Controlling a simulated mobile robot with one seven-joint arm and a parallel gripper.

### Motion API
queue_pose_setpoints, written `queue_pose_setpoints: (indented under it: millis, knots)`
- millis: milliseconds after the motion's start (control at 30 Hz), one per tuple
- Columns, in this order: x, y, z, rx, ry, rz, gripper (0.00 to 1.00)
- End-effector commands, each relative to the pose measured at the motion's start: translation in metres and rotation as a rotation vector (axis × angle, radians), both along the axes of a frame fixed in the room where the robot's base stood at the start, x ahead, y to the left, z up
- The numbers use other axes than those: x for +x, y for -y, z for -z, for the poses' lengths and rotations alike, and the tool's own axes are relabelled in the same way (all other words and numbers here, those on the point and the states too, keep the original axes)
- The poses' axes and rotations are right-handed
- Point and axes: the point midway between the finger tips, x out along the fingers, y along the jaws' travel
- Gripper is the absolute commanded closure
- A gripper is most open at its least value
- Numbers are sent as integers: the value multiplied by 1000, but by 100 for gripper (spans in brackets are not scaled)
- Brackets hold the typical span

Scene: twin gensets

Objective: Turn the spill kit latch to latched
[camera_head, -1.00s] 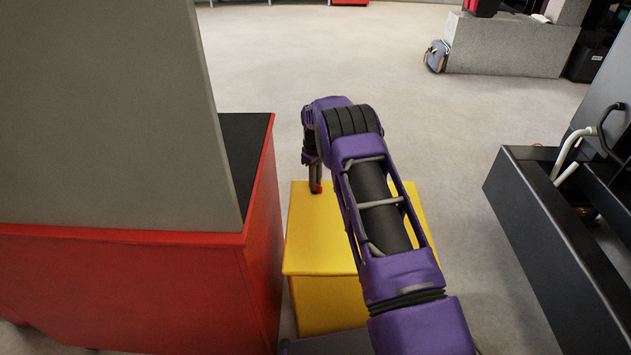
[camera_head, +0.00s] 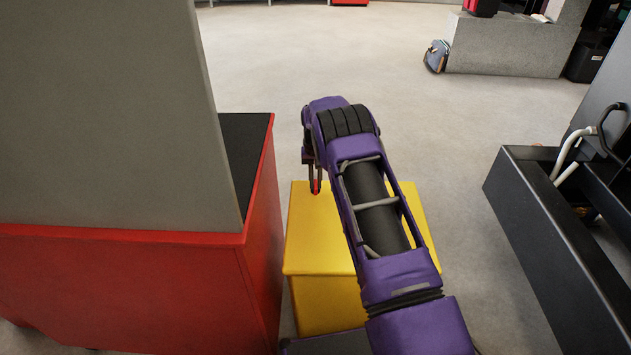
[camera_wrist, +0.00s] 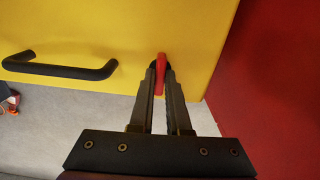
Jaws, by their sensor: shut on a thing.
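The yellow spill kit box (camera_head: 320,250) stands on the floor below my arm, right of the red cabinet. It also shows in the wrist view (camera_wrist: 130,28), with a black bar handle (camera_wrist: 62,68) on its face at the left. The red latch lever (camera_wrist: 160,72) is on the yellow face near its edge. My gripper (camera_wrist: 165,84) is shut on the red latch, whose end shows between the fingertips. In the head view my gripper (camera_head: 313,180) is at the box's far left corner, partly hidden by my purple arm.
A red cabinet (camera_head: 130,285) with a grey housing (camera_head: 110,110) stands close on the left. A dark open bin (camera_head: 530,200) with hoses is on the right. Grey floor (camera_head: 400,50) beyond the box is free.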

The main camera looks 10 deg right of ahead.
Motion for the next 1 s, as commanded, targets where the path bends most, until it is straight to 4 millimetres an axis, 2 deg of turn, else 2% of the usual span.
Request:
queue_pose_setpoints:
  millis: [667,700,833,867,1000]
  knots:
    - [0,0,0,1,1,64,100]
    - [0,0,0,1,1,64,82]
    - [0,0,0,1,1,63,58]
    - [0,0,0,1,0,63,55]
    - [0,0,0,0,0,62,55]
